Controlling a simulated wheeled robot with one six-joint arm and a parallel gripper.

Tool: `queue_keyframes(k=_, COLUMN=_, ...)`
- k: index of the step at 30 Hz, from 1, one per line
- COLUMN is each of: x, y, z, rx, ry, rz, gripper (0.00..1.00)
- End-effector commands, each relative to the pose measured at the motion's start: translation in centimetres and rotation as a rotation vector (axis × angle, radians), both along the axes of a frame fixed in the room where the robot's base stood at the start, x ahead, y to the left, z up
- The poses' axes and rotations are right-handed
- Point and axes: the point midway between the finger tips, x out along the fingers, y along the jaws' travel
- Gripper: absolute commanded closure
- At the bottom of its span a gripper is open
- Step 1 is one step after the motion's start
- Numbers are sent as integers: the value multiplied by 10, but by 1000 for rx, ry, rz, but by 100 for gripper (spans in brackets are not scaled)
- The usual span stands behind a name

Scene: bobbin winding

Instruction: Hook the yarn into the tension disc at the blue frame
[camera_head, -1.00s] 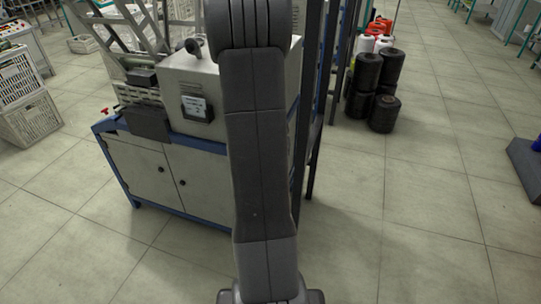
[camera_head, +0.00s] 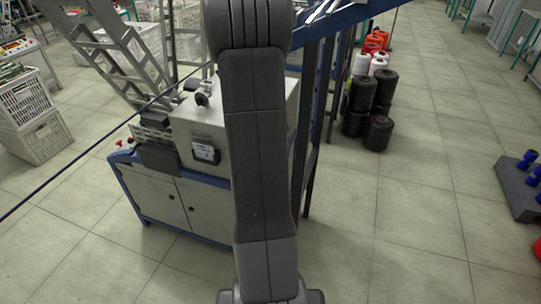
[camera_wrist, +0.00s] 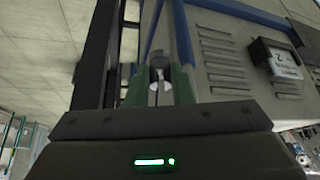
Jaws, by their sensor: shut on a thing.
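My gripper (camera_wrist: 160,80) points ahead in the wrist view, its two green fingers on either side of a small pale, rounded metal piece. This may be the tension disc (camera_wrist: 159,61); touching or apart, I cannot tell. The blue frame shows as a blue post (camera_wrist: 183,35) just beyond the fingers, and as a blue beam (camera_head: 345,19) at the top of the head view. A thin dark strand, the yarn (camera_head: 100,143), runs taut from the left edge up behind my arm. Its held end is too small to make out. My arm hides my gripper in the head view.
A pale machine cabinet with blue edges (camera_head: 160,200) stands left of my arm. Black cones (camera_head: 377,132) stand behind the dark posts on the right. White crates (camera_head: 38,138) are at the left. A grey block with blue pieces (camera_head: 517,188) is at the right. Open floor lies between.

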Motion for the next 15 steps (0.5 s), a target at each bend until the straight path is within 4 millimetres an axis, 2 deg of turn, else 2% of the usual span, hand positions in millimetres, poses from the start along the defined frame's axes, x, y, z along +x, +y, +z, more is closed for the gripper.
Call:
queue_keyframes(k=1, x=0, y=0, z=21, rx=0, ry=0, rz=0, gripper=98)
queue_keyframes(k=3, x=0, y=0, z=34, rx=0, ry=0, rz=0, gripper=98)
queue_keyframes(k=14, x=0, y=0, z=84, rx=0, ry=0, rz=0, gripper=98)
queue_keyframes(k=15, x=0, y=7, z=85, rx=0, ry=-4, rz=13, gripper=98)
